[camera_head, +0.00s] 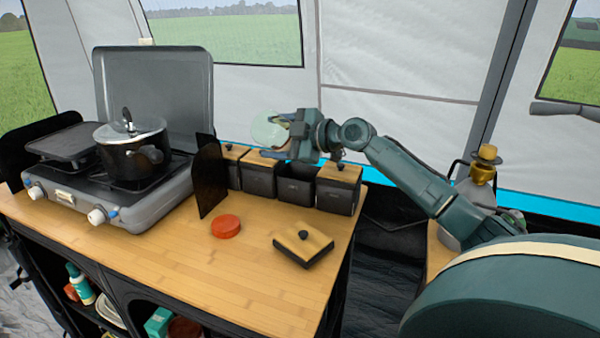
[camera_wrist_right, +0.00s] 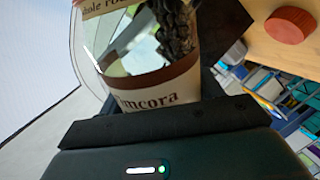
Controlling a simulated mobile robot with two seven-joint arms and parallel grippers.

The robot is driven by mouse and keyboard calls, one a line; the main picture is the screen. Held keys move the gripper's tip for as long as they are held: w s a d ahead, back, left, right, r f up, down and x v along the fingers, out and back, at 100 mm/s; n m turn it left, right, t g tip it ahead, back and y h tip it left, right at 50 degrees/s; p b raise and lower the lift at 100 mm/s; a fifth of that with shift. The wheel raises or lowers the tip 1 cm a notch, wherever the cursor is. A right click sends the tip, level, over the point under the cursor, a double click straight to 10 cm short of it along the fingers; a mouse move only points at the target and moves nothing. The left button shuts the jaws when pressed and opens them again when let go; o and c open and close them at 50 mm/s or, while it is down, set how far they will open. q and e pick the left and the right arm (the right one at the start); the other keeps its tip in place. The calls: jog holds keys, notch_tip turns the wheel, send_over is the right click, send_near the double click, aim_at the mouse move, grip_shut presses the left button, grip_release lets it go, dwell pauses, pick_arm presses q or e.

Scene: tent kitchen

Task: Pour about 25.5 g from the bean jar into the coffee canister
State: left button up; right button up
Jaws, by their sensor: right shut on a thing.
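The bean jar (camera_head: 268,131) is clear glass, held above the canister row. In the wrist view the jar (camera_wrist_right: 150,88) has a cream and brown label, and dark beans (camera_wrist_right: 176,30) show inside it. My right gripper (camera_head: 288,138) is shut on the jar, which looks tilted. I cannot see beans leaving its mouth. A dark canister without a lid (camera_head: 295,189) stands third in the row, below and slightly right of the jar; its inside is mostly hidden and I cannot read a label. A square wooden lid (camera_head: 303,242) lies on the counter. My left gripper is out of view.
Lidded canisters (camera_head: 259,178) and (camera_head: 338,195) flank the open one, with a black panel (camera_head: 210,175) at their left. A round red lid (camera_head: 226,226) lies on the counter, also in the wrist view (camera_wrist_right: 289,25). A stove with a pot (camera_head: 132,150) stands left.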

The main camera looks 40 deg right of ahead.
jog(key=shift+d+r+m, duration=0.25)
jog(key=shift+r+m, duration=0.1)
jog(key=shift+m, duration=0.05)
dwell(0.9)
dwell(0.6)
